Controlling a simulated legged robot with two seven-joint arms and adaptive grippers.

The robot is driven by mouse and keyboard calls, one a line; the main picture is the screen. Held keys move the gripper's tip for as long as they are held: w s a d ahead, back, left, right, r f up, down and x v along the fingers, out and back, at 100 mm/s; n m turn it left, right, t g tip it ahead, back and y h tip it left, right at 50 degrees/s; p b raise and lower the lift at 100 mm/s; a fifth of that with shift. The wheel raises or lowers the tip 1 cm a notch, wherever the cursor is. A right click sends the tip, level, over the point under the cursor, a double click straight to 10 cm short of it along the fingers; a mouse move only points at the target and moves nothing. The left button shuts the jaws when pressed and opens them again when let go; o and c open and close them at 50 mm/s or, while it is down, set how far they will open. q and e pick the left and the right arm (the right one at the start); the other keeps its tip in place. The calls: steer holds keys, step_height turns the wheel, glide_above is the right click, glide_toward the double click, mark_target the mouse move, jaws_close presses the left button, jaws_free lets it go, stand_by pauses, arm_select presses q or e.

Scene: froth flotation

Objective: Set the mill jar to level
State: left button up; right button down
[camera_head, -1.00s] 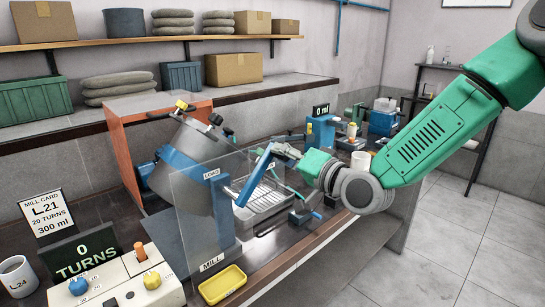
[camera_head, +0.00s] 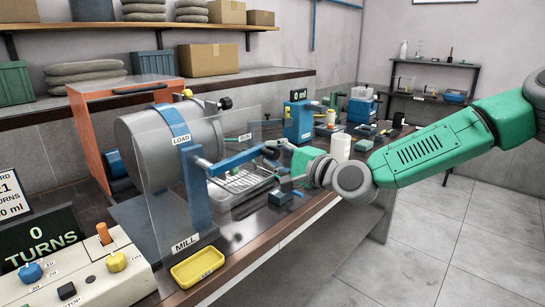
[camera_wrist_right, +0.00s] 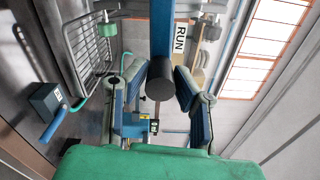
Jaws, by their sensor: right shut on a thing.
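The mill jar (camera_head: 150,150) is a large grey drum with a blue band, lying about level behind a clear guard in the head view. A blue lever (camera_head: 230,160) reaches right from the jar's stand. My right gripper (camera_head: 276,151) is at the lever's outer end. In the right wrist view, the fingers of my right gripper (camera_wrist_right: 159,88) are on either side of the lever's dark round grip (camera_wrist_right: 160,80), shut on it. A LOAD label (camera_head: 181,140) and a RUN label (camera_head: 245,137) show near the lever. My left gripper is not in view.
A control box (camera_head: 95,280) with knobs and a sign reading 0 TURNS (camera_head: 38,240) stand at the front left. A yellow tray (camera_head: 198,266) lies by the MILL label. A wire rack (camera_head: 245,182) is below the lever. Floor at the right is clear.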

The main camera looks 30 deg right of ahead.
steer(key=shift+f+m, duration=0.3)
steer(key=shift+f, duration=0.05)
steer(key=c, duration=1.7)
jaws_free()
steer(key=o, duration=0.4)
steer(key=shift+w, duration=0.2)
